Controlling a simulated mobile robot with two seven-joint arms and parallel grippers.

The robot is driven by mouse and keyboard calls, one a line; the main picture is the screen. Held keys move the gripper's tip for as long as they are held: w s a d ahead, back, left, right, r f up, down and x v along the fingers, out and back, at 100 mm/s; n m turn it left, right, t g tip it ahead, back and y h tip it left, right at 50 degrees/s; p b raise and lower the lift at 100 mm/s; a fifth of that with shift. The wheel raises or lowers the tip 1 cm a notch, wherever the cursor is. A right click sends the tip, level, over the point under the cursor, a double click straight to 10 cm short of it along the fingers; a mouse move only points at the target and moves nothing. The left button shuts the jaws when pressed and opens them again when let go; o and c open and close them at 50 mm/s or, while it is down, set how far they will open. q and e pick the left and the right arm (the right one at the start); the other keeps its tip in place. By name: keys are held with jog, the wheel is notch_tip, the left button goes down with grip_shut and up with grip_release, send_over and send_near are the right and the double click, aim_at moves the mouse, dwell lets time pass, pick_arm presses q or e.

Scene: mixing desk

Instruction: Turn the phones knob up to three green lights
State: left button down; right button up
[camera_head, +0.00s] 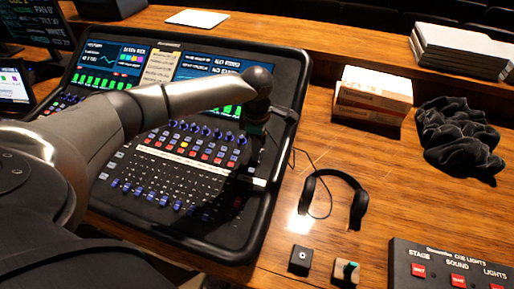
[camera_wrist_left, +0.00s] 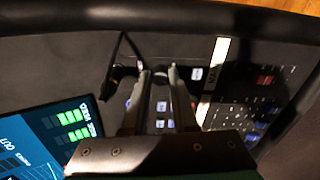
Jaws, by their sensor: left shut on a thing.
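The mixing desk (camera_head: 185,200) is a dark console with screens, coloured buttons and rows of knobs and faders. My left gripper (camera_head: 256,168) reaches down at the desk's right side. In the left wrist view my left gripper (camera_wrist_left: 160,73) has its two fingers closed on a small dark knob at the panel. I take it for the phones knob; its label cannot be read and the fingers hide most of it. I cannot make out a row of green lights beside the knob. My right gripper is not in view.
Headphones (camera_head: 334,196) lie on the wooden desk right of the console. Near them are a small black box (camera_head: 300,259), a switch box (camera_head: 346,270) and a cue lights panel (camera_head: 450,268).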

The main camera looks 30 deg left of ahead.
pick_arm(q)
jog(key=m+b, duration=0.3)
jog(key=m, duration=0.2)
jog(key=m+b, duration=0.2)
jog(key=m, duration=0.4)
dwell(0.6)
jog(key=c, duration=0.7)
grip_release()
notch_tip(320, 180, up, 15)
jog(key=s+d, duration=0.1)
jog(key=shift+s+p, duration=0.15)
jog(key=shift+p, duration=0.3)
jog(key=shift+d, duration=0.1)
